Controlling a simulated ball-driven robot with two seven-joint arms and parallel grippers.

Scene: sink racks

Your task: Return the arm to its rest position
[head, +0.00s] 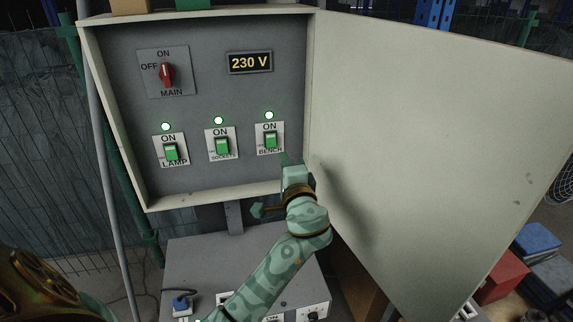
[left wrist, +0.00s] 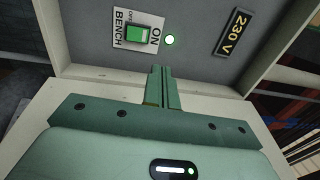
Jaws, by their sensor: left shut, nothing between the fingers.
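My left gripper (head: 289,160) is in front of the lower right corner of the open electrical cabinet (head: 201,200), just below the BENCH switch (head: 270,140). In the left wrist view its two fingers (left wrist: 163,72) are pressed together with nothing between them. They point at the panel beside the green BENCH switch (left wrist: 139,35) and look apart from it. My left arm reaches up from the bottom of the head view. My right gripper is not in view.
The cabinet door (head: 430,120) stands open on the right, close to my arm. The LAMP switch (head: 170,152) and SOCKETS switch (head: 221,146) are green, with lit lamps above. The red MAIN knob (head: 167,74) points to ON. A grey box (head: 200,255) stands below.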

